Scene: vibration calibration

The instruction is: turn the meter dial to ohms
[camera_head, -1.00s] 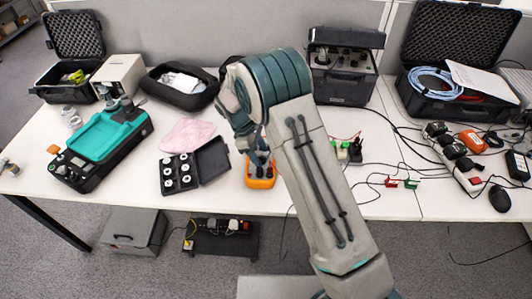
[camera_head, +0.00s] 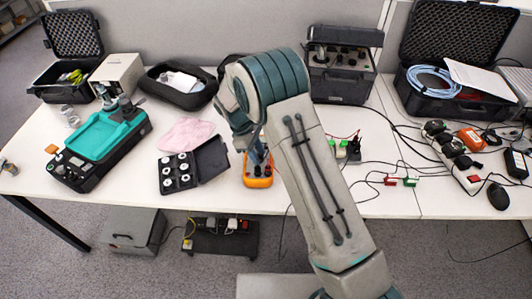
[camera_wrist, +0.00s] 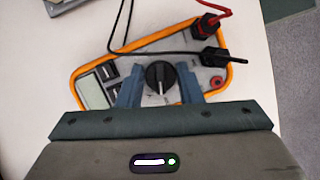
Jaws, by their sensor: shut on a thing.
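The meter (camera_head: 259,182) is an orange-rimmed grey multimeter lying on the white table, partly hidden by my arm in the head view. In the wrist view the meter (camera_wrist: 88,68) lies across the picture, with its screen at the left and its jacks at the right. Its black round dial (camera_wrist: 158,72) has a white pointer mark directed toward the bottom of the picture. My gripper (camera_wrist: 159,88) is shut on the dial, one blue-grey finger on each side. The dial's printed markings are too small or hidden to read.
A red plug lead (camera_wrist: 208,20) and a black lead (camera_wrist: 222,56) sit at the meter's right end. A black case of white weights (camera_head: 178,172) is to its left, with a pink cloth (camera_head: 187,134) behind. Cables and a power strip (camera_head: 452,157) lie to the right.

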